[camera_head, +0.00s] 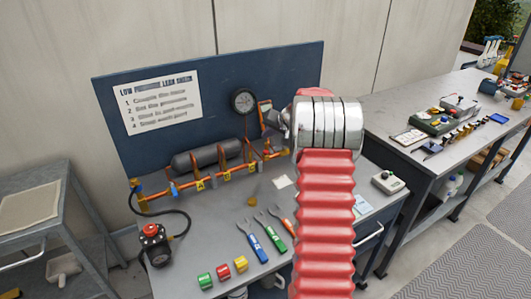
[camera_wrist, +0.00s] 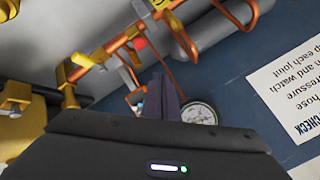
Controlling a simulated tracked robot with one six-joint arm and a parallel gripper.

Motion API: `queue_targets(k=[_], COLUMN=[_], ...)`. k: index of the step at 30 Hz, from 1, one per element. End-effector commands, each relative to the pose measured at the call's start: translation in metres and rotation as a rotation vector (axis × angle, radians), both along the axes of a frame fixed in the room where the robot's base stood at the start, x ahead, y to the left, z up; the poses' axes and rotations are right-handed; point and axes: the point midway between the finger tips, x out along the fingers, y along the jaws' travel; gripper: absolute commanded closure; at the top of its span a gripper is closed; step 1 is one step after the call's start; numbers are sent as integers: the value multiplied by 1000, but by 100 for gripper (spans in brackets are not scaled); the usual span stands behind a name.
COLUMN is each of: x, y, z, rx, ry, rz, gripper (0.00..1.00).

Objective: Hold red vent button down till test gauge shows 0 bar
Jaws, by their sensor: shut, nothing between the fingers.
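The test gauge (camera_head: 243,100) is a round dial in front of the blue backboard. In the wrist view the gauge (camera_wrist: 198,113) shows a pale face, partly cut off by my gripper's body; its reading is too small to tell. A small red round part (camera_wrist: 140,43), which looks like the vent button, sits by the copper pipe in the wrist view. My gripper (camera_wrist: 168,88) is shut and empty, its dark fingers pointing up in the wrist view, apart from the red part and left of the gauge. In the head view my arm largely hides the gripper.
A grey cylinder (camera_head: 206,157) and copper pipework (camera_head: 205,184) run along the bench's back. A black unit with a red knob (camera_head: 153,241) stands front left. Several forked tools (camera_head: 264,234) and coloured blocks (camera_head: 222,272) lie on the grey bench. A sign (camera_head: 157,102) hangs behind.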

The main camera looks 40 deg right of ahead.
Motion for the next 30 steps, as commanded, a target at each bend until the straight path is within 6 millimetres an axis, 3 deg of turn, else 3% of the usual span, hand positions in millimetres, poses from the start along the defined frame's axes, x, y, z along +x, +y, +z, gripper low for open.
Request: queue_targets(k=[13,30], x=[0,0], y=[0,0], z=[-43,-49], rx=[0,-1], ry=[0,-1], rz=[0,0], gripper=[100,100])
